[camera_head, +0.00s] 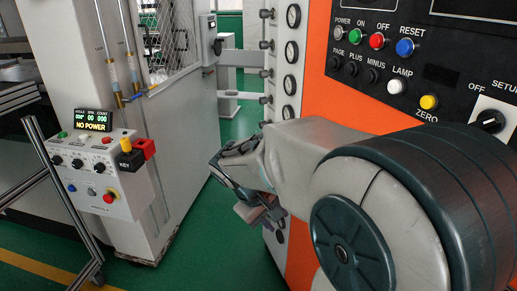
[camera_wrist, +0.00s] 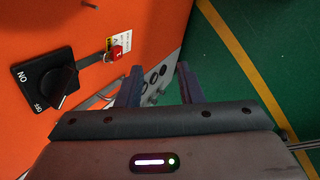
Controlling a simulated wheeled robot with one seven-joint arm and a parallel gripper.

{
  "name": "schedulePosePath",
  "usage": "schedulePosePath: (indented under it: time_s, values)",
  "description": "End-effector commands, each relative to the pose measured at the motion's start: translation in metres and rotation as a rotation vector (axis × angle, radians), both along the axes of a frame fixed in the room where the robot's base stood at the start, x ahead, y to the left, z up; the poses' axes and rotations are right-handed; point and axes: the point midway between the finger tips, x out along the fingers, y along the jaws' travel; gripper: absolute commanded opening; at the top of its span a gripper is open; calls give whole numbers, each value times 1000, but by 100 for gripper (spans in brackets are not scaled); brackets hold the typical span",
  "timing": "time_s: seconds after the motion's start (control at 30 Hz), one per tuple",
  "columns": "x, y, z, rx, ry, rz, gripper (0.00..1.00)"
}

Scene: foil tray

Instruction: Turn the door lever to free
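The door fitting is not seen in the wrist view.
The orange machine panel (camera_head: 344,78) stands close on the right. In the wrist view a black ON/OFF knob (camera_wrist: 57,82) and a red padlock (camera_wrist: 119,53) show on orange. A control box (camera_head: 105,172) reads NO POWER. Green floor (camera_head: 200,240) lies between the machines.

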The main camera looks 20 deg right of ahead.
Motion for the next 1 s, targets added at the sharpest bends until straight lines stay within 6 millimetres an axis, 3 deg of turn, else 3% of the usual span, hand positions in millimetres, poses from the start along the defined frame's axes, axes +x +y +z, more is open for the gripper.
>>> schedulePosePath:
  time_s: [0.03,0.3,0.43,0.6,0.83,1.0]
  values:
    - [17,-12,-12,-78,37,27,34]
    - [112,-72,-29,-555,185,188,34]
    - [161,-85,-34,-782,231,276,34]
    - [211,-85,-37,-1008,257,374,34]
    - [239,-82,-37,-1130,263,430,34]
    - [244,-102,-35,-1134,265,430,34]
